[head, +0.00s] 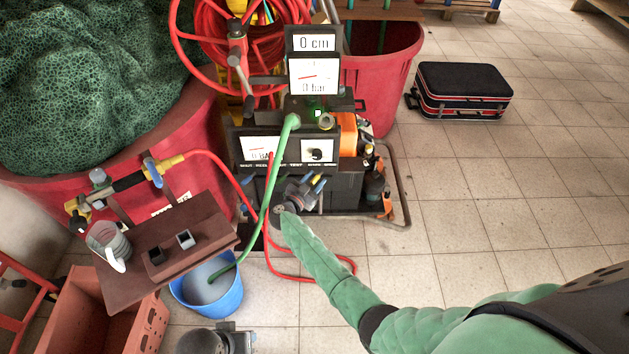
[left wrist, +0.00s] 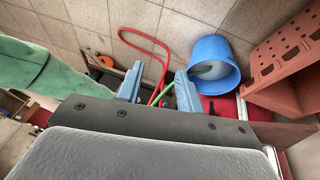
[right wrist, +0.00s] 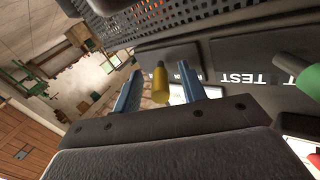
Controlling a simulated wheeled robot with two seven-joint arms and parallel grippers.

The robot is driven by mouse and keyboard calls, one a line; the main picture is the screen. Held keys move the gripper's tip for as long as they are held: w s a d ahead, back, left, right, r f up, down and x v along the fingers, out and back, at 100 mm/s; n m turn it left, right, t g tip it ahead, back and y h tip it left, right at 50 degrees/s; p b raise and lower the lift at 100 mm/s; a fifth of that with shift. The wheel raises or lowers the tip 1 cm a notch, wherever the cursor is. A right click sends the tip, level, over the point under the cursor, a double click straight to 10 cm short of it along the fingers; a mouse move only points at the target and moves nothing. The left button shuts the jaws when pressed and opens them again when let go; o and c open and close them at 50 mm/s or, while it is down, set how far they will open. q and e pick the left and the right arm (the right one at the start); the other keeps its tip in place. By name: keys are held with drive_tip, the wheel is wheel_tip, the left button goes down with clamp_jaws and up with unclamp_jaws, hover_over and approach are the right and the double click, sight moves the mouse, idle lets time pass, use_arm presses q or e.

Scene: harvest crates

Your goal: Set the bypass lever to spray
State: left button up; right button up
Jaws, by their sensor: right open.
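A lever with a yellow grip (right wrist: 160,85), which I take for the bypass lever, stands between the fingers of my right gripper (right wrist: 158,90) in the right wrist view. The fingers are apart on either side of it; I cannot tell if either touches. In the head view my right gripper (head: 312,184) is low in front of the dark pump unit (head: 335,187), below its label strip. A "TEST" label (right wrist: 245,78) shows in the right wrist view; the other lettering is partly hidden by the gripper. My left gripper (left wrist: 158,90) is open and empty in the left wrist view.
A green hose (head: 272,180) runs from the unit into a blue bucket (head: 230,295). A red hose (head: 290,277) loops on the floor. A brown shelf (head: 150,285) with a jug (head: 108,243) stands at left. Tiled floor at right is clear around a black case (head: 465,85).

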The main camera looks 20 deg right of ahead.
clamp_jaws()
